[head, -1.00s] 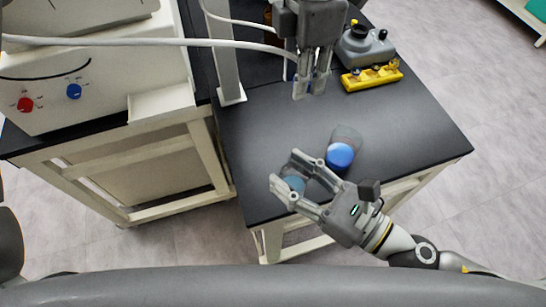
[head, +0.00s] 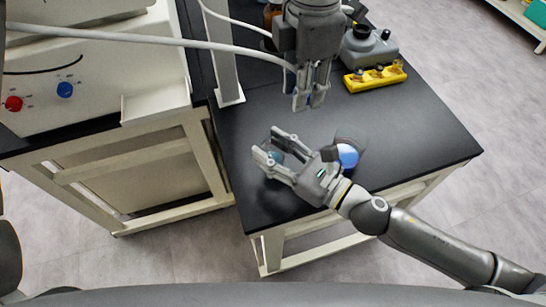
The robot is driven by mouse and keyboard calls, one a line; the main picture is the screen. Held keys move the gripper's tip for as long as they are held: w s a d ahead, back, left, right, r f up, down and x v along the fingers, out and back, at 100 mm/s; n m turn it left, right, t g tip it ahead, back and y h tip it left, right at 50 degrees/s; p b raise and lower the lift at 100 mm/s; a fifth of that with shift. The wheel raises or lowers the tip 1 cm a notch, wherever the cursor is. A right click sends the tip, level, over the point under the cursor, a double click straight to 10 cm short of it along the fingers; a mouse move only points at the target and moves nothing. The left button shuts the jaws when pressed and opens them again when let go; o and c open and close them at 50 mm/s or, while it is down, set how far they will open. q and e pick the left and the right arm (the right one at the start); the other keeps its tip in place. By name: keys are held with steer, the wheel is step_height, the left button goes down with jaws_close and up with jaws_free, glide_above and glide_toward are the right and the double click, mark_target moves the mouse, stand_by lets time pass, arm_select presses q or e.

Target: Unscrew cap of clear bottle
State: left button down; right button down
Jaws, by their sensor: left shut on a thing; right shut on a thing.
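My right gripper (head: 268,145), its arm coming in from the right, is shut on a see-through, bluish clear bottle (head: 275,159) above the front left of the black table. The fingers hide much of the bottle, and I cannot tell whether a cap is on it. My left gripper (head: 310,103) points down over the table, behind and to the right of the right gripper. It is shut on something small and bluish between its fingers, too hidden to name. The two grippers are apart. A second bottle with a blue cap (head: 347,155) is beside the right gripper's wrist, partly covered by it.
A yellow rack (head: 375,78) with small items and a grey device (head: 367,47) stand at the back right of the black table (head: 420,125). A metal post (head: 225,60) and white hoses are at the left, beside a white machine (head: 80,70). The table's right part is clear.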

arm_select(q)
steer(key=shift+f+b, duration=0.45)
steer(key=shift+f, duration=0.15)
arm_select(e)
steer(key=shift+w+f, duration=0.1)
steer(key=shift+f, duration=1.55)
arm_select(q)
steer(key=shift+f, duration=0.15)
arm_select(e)
steer(key=shift+f, duration=0.15)
steer(key=c, duration=0.8)
jaws_free()
